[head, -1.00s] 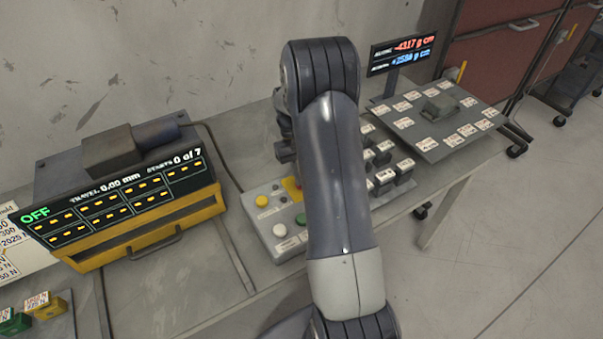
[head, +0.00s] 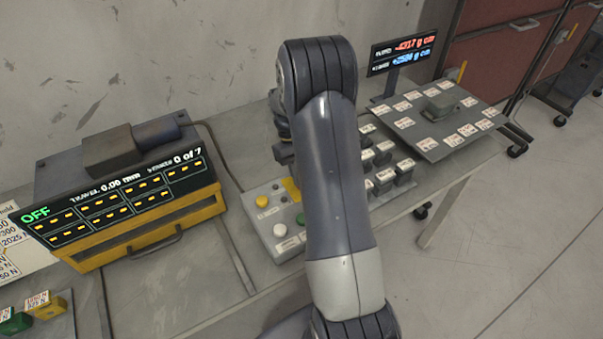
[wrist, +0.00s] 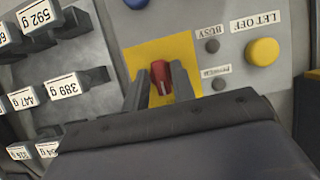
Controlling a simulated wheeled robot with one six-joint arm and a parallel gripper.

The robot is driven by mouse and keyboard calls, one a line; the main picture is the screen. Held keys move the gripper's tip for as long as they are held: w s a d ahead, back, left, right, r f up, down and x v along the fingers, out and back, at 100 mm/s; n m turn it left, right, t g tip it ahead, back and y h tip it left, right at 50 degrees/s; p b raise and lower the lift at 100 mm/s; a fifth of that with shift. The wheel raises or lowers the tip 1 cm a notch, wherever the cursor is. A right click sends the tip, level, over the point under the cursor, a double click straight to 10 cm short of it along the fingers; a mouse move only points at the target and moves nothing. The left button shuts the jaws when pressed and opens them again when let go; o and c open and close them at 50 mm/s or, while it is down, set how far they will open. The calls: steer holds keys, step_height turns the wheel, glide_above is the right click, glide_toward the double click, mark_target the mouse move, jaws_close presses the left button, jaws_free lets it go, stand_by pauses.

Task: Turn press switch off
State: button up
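The red switch knob (wrist: 161,75) stands on a yellow plate (wrist: 138,56) in the wrist view. My gripper (wrist: 164,80) has one dark finger on each side of the knob. The fingers are apart, with a narrow gap at the left one; I cannot tell whether the right one touches. In the head view the yellow plate (head: 291,188) shows partly on the grey control panel (head: 265,222), but my arm hides the knob and my gripper. The wide display (head: 120,200) at the left reads OFF in green, with travel 0.00 mm.
A yellow button (wrist: 262,52) and small dark lamps (wrist: 212,46) lie right of the plate in the wrist view. Labelled weights (wrist: 62,85) stand close at left. In the head view, green (head: 300,219) and white (head: 280,230) buttons lie beside my arm.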

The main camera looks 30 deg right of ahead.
steer(key=shift+o, duration=1)
steer(key=v, duration=1)
steer(key=shift+w+r, duration=0.2)
steer(key=shift+r, duration=0.15)
steer(key=x, duration=1.1)
steer(key=shift+r, duration=0.1)
